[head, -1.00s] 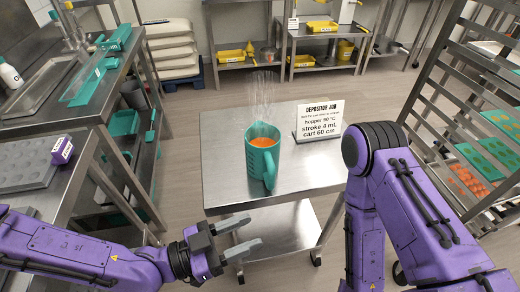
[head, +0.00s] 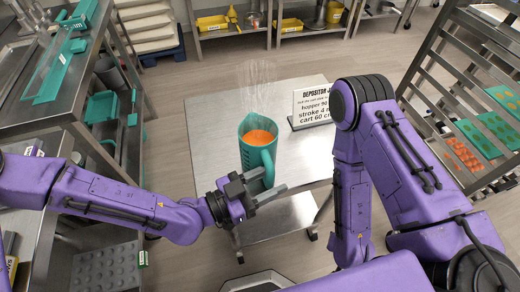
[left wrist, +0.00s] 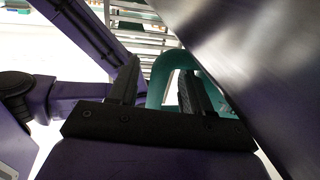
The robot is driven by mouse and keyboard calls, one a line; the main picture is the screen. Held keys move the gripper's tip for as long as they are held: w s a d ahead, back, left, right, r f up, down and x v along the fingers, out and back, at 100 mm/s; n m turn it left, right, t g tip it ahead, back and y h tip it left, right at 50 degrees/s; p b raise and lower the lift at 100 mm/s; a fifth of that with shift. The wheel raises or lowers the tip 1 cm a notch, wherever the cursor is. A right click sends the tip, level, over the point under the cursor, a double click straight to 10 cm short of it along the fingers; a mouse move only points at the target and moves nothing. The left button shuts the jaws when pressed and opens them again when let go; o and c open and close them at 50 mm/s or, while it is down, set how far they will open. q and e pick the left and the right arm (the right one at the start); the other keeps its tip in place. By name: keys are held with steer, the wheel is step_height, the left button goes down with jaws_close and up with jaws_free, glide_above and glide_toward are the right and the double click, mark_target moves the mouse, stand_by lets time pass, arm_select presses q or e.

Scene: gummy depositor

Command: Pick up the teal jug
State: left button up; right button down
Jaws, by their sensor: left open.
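The teal jug (head: 246,155) stands upright on the steel cart, filled with orange liquid, steam rising from it. Its handle (head: 269,166) faces me. My left gripper (head: 274,181) is open, its fingers close to the handle on the near side of the jug. In the left wrist view the curved teal handle (left wrist: 158,80) shows between the fingers of the left gripper (left wrist: 160,65), partly covered by the right-hand finger. I cannot tell whether a finger touches it. My right arm (head: 385,150) is in view, but its gripper is not.
The steel cart top (head: 215,120) is clear around the jug, except for a sign (head: 312,105) at its right. A tray rack (head: 470,110) stands at the right. A steel bench with teal items (head: 60,60) stands at the left.

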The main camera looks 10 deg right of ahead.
arm_select(q)
steer(key=x, duration=0.2)
steer(key=shift+d, duration=0.25)
steer(key=shift+a, duration=0.1)
jaws_close()
steer(key=shift+r, duration=0.1)
stand_by(0.9)
